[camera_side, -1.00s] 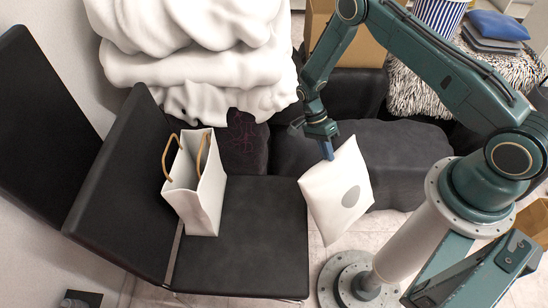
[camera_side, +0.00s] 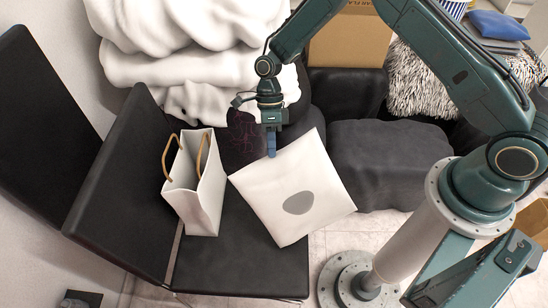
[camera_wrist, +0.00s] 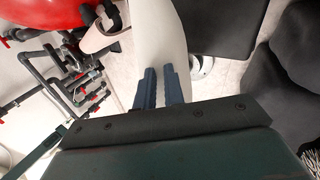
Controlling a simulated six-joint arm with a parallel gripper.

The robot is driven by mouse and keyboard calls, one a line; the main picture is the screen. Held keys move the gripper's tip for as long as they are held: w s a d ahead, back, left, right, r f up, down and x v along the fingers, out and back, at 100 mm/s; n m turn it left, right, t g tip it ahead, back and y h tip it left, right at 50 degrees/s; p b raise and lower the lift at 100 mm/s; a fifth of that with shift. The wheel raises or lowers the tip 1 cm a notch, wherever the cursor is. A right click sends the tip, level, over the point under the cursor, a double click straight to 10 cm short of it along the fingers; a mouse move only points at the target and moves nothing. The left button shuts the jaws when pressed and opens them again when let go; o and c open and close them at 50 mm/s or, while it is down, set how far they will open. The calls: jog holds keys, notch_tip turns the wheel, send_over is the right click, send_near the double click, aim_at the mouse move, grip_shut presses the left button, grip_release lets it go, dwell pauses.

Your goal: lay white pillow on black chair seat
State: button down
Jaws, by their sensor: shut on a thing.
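The white pillow (camera_side: 270,200), square with a grey oval patch, hangs tilted from my gripper (camera_side: 271,153) in the side view. My gripper is shut on its upper edge. The pillow overlaps the right part of the black chair seat (camera_side: 225,265) in the picture; I cannot tell how high above the seat it is. In the wrist view, the pillow (camera_wrist: 160,45) runs away between the blue fingers (camera_wrist: 160,88), and a dark surface, likely the seat (camera_wrist: 218,25), shows to its right.
A white paper bag (camera_side: 205,200) with tan handles stands on the seat's left part, near the backrest (camera_side: 125,195). A large white folded heap (camera_side: 195,60) is behind. A dark grey cushioned block (camera_side: 385,165) stands at right. The seat's front is bare.

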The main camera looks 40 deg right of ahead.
aim_at(260, 169)
jog(key=shift+m+t, duration=0.4)
jog(key=shift+m, duration=0.3)
jog(key=a+r, duration=0.1)
jog(key=a, duration=0.1)
jog(key=a+r, duration=0.2)
jog(key=shift+f, duration=0.15)
jog(key=shift+x, duration=3.95)
jog(key=shift+w+d+f, duration=0.15)
jog(key=shift+f, duration=1.05)
jog(key=c, duration=1.4)
grip_release()
jog(key=shift+o, duration=0.2)
jog(key=shift+w+r, duration=0.1)
jog(key=shift+r, duration=0.1)
